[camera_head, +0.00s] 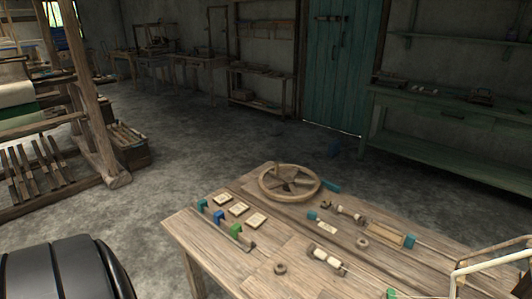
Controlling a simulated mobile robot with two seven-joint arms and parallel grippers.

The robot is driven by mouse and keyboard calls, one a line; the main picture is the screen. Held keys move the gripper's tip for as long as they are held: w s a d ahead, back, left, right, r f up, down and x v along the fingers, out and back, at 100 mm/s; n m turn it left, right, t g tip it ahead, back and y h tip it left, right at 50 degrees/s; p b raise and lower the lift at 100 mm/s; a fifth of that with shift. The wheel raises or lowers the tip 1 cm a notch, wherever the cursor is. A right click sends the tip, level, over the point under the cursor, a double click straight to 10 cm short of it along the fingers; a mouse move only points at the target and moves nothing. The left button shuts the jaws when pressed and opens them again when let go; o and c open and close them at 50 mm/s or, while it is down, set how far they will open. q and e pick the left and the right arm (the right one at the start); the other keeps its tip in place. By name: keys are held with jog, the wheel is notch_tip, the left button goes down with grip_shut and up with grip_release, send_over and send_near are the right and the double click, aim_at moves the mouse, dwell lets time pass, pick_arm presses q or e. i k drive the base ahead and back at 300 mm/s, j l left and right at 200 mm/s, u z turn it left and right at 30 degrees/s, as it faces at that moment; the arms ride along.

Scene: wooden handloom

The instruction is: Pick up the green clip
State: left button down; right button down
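The green clip (236,230) is on the wooden table (190,238), near its left front edge. It is at the near end of a short row on a thin bar (245,241). The clips appear to be on the bar, but the exact fit is too small to tell. Neither of my grippers is in view.
Several pale square cards (238,209) lie just right of the clips. A wooden wheel (290,183), small rings (280,268) and bobbins (327,259) are on the table. A loom (95,125) stands at left. A pale tubular frame (490,262) is at lower right. Grey floor (190,165) is clear behind the table.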

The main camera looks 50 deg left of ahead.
aim_at(235, 228)
jog(key=u, duration=1.8)
jog(key=z, duration=0.9)
jog(key=i+j+z, duration=0.1)
jog(key=j+z, duration=1.1)
jog(key=k+j+z, duration=0.1)
jog(key=j+z, duration=0.3)
